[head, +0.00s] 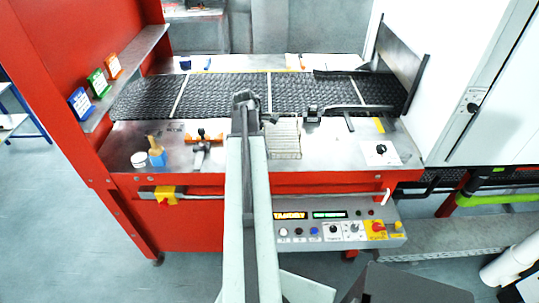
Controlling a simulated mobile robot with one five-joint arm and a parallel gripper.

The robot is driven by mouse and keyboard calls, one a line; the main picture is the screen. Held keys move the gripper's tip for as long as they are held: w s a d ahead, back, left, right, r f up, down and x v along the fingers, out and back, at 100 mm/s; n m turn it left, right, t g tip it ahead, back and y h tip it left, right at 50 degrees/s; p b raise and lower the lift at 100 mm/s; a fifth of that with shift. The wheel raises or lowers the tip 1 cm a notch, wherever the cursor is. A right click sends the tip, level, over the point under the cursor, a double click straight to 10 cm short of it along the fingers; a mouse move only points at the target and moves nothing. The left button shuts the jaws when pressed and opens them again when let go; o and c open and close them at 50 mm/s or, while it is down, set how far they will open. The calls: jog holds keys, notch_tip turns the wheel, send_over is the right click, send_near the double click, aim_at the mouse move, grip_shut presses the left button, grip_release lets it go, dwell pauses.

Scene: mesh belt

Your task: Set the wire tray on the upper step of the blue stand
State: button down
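A pale wire tray (283,141) with a fine grid lies on the steel front ledge of the machine, just right of my arm. My gripper (246,99) is above the front edge of the dark mesh belt, left of and beyond the tray. Seen from behind, its fingers are dark and small, so I cannot tell whether they are open or shut. No stepped blue stand is clearly seen. A small blue object (185,63) sits on the back ledge, too small to make out. My arm hides part of the ledge and belt.
The mesh belt (215,96) runs behind the steel ledge (340,152). On the ledge are a blue pot with a brush (156,157), a white round tub (139,159), an orange tool (204,137) and dark clamps (312,114). Colored card holders (97,83) stand on the left shelf.

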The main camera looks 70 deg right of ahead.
jog(key=shift+d+f, duration=0.1)
jog(key=shift+d, duration=0.55)
jog(key=b+x, duration=0.3)
jog(key=shift+w+d+f+b, duration=0.2)
jog(key=shift+d+f+b, duration=0.15)
jog(key=shift+d+f, duration=0.05)
jog(key=shift+w+f, duration=0.15)
jog(key=c, duration=1.6)
grip_release()
